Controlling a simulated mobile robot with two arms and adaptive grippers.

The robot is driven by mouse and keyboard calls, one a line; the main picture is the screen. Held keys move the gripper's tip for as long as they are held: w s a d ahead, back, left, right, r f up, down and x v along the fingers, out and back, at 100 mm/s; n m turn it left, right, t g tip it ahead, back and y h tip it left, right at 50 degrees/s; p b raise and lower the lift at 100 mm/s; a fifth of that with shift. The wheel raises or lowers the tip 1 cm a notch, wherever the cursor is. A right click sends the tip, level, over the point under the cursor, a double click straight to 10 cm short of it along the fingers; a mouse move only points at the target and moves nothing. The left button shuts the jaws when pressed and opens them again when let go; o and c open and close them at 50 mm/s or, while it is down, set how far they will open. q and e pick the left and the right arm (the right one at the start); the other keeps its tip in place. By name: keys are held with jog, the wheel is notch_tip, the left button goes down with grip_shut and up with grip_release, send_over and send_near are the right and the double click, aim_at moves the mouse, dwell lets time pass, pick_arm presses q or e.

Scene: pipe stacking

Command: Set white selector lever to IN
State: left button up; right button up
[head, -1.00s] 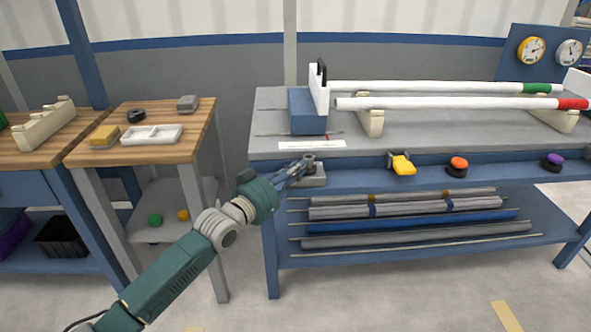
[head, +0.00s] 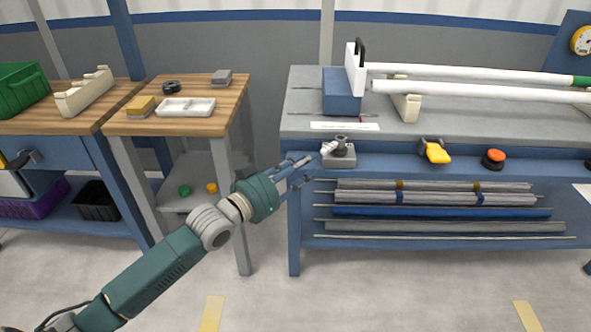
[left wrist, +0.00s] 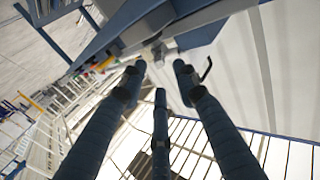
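The white selector lever (head: 328,147) sits on a small grey base (head: 342,159) at the front left of the pipe bench. Its white handle points to the left and toward me. No IN marking can be read. My left gripper (head: 304,170) is just left of and below the lever, with its fingers spread and nothing between them. In the left wrist view the fingers (left wrist: 160,72) stand apart, and a small pale grey part, likely the lever base (left wrist: 154,52), lies beyond them. My right gripper is not in view.
A yellow control (head: 436,152) and an orange button (head: 493,158) sit along the same bench front. White pipes (head: 480,73) lie on top, and several pipes fill the lower shelf (head: 400,243). A wooden table (head: 200,124) stands to the left. The floor in front is clear.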

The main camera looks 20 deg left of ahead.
pick_arm(q)
jog(key=shift+v, duration=1.55)
